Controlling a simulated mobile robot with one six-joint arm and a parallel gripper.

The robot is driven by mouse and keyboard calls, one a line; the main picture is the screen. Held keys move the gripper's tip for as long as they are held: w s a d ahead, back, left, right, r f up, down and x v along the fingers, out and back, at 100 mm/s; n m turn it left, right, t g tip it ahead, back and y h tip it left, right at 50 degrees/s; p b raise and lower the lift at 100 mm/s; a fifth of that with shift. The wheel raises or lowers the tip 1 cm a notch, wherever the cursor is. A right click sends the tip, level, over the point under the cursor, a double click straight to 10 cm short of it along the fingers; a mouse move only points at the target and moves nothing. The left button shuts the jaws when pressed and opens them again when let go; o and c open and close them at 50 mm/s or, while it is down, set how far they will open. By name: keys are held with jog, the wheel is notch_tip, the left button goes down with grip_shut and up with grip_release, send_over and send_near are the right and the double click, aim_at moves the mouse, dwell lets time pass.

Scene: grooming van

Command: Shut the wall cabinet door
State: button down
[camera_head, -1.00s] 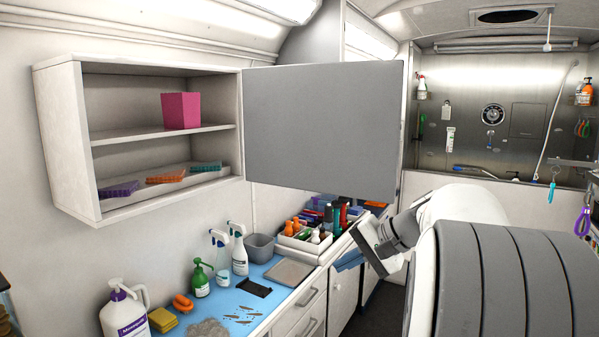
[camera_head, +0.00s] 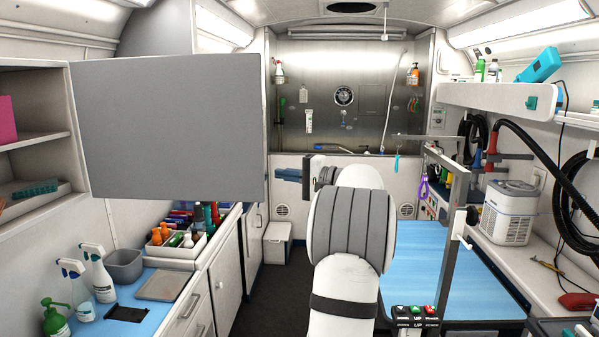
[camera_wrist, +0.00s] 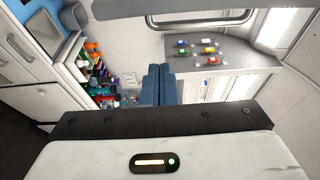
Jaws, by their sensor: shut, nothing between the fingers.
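The wall cabinet (camera_head: 72,120) is at the left edge of the head view, only partly in frame. Its grey door (camera_head: 170,130) stands wide open, reaching right from the cabinet across the view. My gripper (camera_head: 284,174) is shut and empty, just right of the door's free edge, level with its lower part. A small gap shows between fingertips and door in the picture; the depth between them is unclear. In the wrist view the blue fingers (camera_wrist: 158,82) are together with nothing between them. A dark grey strip crosses the top there; I cannot tell if it is the door.
Below the door, the counter holds spray bottles (camera_head: 100,272), a grey bin (camera_head: 124,265) and a white tray of bottles (camera_head: 180,244). A blue-topped table (camera_head: 455,275) with a metal post stands right of my arm. Dark floor shows between counter and arm.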

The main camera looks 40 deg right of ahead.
jog(key=a, duration=0.1)
jog(key=a+p, duration=0.1)
jog(key=a, duration=0.2)
jog(key=shift+s+a, duration=0.1)
jog(key=shift+s, duration=0.15)
dwell(0.3)
